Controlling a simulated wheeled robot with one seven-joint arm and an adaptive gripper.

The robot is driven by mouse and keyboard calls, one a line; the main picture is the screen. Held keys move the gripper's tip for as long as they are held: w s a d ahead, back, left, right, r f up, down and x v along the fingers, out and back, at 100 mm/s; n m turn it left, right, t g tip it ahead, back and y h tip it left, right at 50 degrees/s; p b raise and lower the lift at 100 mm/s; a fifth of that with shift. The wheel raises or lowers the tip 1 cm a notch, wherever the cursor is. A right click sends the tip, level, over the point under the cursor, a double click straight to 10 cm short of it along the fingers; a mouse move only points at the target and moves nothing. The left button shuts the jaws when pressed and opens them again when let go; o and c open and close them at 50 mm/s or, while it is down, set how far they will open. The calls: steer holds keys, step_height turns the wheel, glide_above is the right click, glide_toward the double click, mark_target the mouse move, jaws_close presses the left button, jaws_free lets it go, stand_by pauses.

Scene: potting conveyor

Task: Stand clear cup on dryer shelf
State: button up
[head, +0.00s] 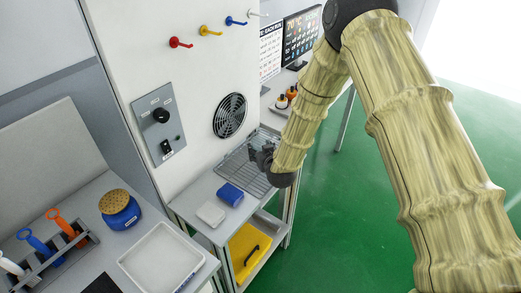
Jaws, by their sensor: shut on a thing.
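My gripper (262,158) is small and dark at the end of my arm, low over the wire rack (232,168) of the dryer shelf. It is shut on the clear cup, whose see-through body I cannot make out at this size. My wrist hides part of the rack's right side. I cannot tell whether the cup touches the rack. The dryer shelf (187,205) is a grey ledge under a white panel with a round black fan grille (230,115).
A blue block (230,194) and a white block (211,214) lie on the shelf before the rack. A control box (159,124) and coloured hooks (181,43) are on the panel. At left are a white tray (124,263), a blue pot (120,215) and a tool rack (92,238). Green floor is free at right.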

steer(key=o, duration=1.1)
steer(key=shift+r, duration=0.15)
steer(key=shift+s+d, duration=0.15)
steer(key=shift+s, duration=0.25)
steer(key=b+v, duration=0.3)
steer(key=v, duration=0.8)
steer(key=shift+s+r, duration=0.1)
